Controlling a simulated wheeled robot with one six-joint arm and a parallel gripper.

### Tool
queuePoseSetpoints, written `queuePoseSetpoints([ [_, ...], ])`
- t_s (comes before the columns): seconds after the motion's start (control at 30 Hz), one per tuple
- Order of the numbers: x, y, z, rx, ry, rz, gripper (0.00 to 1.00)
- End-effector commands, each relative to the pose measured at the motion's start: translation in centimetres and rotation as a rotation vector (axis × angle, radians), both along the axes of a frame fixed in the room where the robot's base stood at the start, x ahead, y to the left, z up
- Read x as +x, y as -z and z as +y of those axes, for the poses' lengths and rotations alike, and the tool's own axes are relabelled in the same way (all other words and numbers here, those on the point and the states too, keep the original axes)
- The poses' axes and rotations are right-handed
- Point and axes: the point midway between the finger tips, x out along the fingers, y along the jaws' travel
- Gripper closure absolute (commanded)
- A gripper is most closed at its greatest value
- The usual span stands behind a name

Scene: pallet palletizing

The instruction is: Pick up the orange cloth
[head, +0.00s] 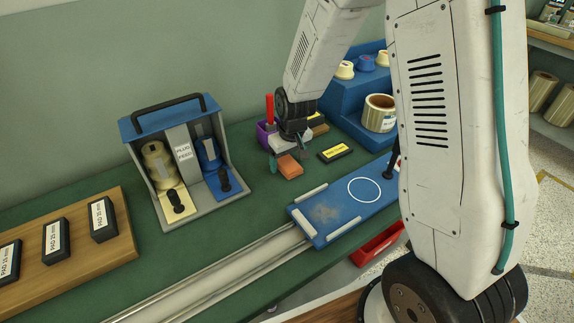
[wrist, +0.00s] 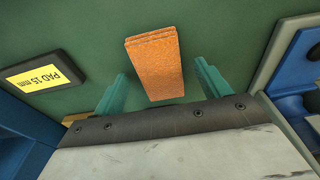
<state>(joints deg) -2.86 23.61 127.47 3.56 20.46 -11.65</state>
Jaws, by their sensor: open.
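The orange cloth (head: 290,166) lies folded on the green bench top. In the wrist view the cloth (wrist: 154,64) is a textured orange block with a layered far edge. My gripper (head: 290,165) is over it, pointing down. In the wrist view my gripper's two teal fingers (wrist: 157,84) are apart, one on each side of the cloth's near end. Nothing is held. I cannot tell the exact height of the fingertips above the bench.
A black pad with a yellow label (head: 336,153) lies right of the cloth. A blue sliding plate on rails (head: 330,212) is in front. A purple container with a red-handled tool (head: 266,130) stands behind. A grey-and-blue caddy (head: 222,212) stands left, a blue stepped rack (head: 335,95) behind right.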

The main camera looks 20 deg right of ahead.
Motion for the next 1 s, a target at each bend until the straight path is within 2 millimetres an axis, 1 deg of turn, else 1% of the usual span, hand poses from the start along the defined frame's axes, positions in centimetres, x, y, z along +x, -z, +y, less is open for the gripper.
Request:
queuePoseSetpoints([
  [0.03, 0.0, 0.0, 0.0, 0.0, 0.0, 0.0, 0.25],
  [0.07, 0.0, 0.0, 0.0, 0.0, 0.0, 0.0, 0.27],
  [0.1, 0.0, 0.0, 0.0, 0.0, 0.0, 0.0, 0.38],
  [0.17, 0.0, 0.0, 0.0, 0.0, 0.0, 0.0, 0.55],
  [0.2, 0.0, 0.0, 0.0, 0.0, 0.0, 0.0, 0.66],
  [0.23, 0.0, 0.0, 0.0, 0.0, 0.0, 0.0, 0.72],
  [0.47, 0.0, -0.1, 0.0, 0.0, 0.0, 0.0, 0.73],
  [0.57, 0.0, -0.4, 0.0, 0.0, 0.0, -0.002, 0.73],
  [0.67, 0.1, -1.7, 0.0, 0.001, 0.0, -0.004, 0.73],
  [0.9, 0.1, -6.6, 0.0, 0.001, 0.001, -0.007, 0.73],
  [1.0, 0.1, -8.3, 0.0, 0.0, 0.001, -0.004, 0.73],
])
